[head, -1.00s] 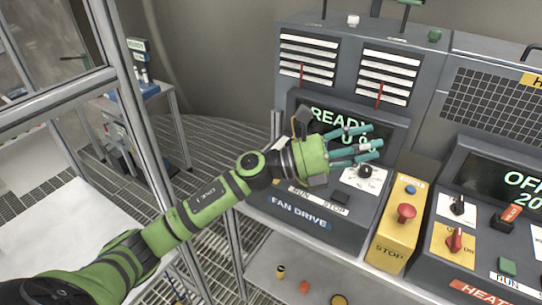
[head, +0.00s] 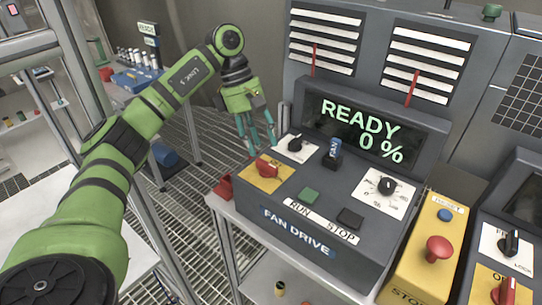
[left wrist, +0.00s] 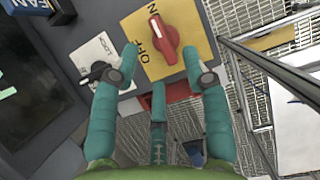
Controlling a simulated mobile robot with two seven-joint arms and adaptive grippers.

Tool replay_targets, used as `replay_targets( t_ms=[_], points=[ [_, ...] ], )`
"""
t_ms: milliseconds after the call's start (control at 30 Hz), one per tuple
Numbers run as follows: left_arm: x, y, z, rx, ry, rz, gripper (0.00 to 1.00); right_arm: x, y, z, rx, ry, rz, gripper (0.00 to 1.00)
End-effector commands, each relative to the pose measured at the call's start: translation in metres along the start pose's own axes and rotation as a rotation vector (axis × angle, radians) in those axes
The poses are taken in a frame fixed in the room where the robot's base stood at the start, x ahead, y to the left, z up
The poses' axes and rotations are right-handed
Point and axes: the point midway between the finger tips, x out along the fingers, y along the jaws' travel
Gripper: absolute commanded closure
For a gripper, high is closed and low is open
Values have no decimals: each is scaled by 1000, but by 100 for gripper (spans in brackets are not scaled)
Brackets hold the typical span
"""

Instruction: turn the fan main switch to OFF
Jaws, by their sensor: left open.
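The fan main switch (head: 267,166) is a red rotary handle on a yellow plate at the left end of the fan drive panel (head: 330,215). It also shows in the left wrist view (left wrist: 163,37), with OFF and ON lettering on its plate. The handle is near the ON side's line, but its exact setting is hard to tell. My left gripper (head: 257,148) hangs just behind and left of the switch, teal fingers pointing down, open and empty. In the left wrist view its fingers (left wrist: 160,85) spread below the switch, apart from the handle. My right gripper is not in view.
A black selector (head: 295,145) and a blue-tagged key switch (head: 333,150) stand close to the main switch. A black dial (head: 386,186), green RUN button (head: 309,194) and yellow stop box (head: 430,245) are further right. A metal frame post (head: 85,75) stands at left.

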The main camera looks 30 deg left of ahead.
Motion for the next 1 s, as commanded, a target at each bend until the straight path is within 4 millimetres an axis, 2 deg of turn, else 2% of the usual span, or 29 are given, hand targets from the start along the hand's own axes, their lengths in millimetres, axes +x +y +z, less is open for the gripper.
replay_targets(
  t_ms=[33, 100, 233, 333, 400, 533, 667, 700, 767, 967, 1000],
  points=[
    [7, -1, 1, 0, 0, -6, 54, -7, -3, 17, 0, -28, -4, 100],
    [18, -1, 1, -1, -1, -7, 54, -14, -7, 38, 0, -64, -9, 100],
    [36, 0, 2, -1, -2, -4, 54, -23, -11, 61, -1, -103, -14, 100],
    [48, -1, 3, 2, -5, -8, 54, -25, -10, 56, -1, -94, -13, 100],
    [53, -1, 4, 3, -7, -9, 54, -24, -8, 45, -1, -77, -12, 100],
    [56, -1, 5, 6, -10, -9, 54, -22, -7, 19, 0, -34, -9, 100],
    [55, 0, 6, 8, -11, -7, 54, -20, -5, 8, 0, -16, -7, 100],
    [55, 0, 6, 9, -11, -6, 48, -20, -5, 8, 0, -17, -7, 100],
    [55, 0, 6, 9, -11, -5, 68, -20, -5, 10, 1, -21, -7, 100],
    [55, 0, 6, 11, -10, -7, 84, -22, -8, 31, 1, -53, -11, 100],
    [55, 0, 6, 10, -10, -8, 92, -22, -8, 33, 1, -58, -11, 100]
  ],
)
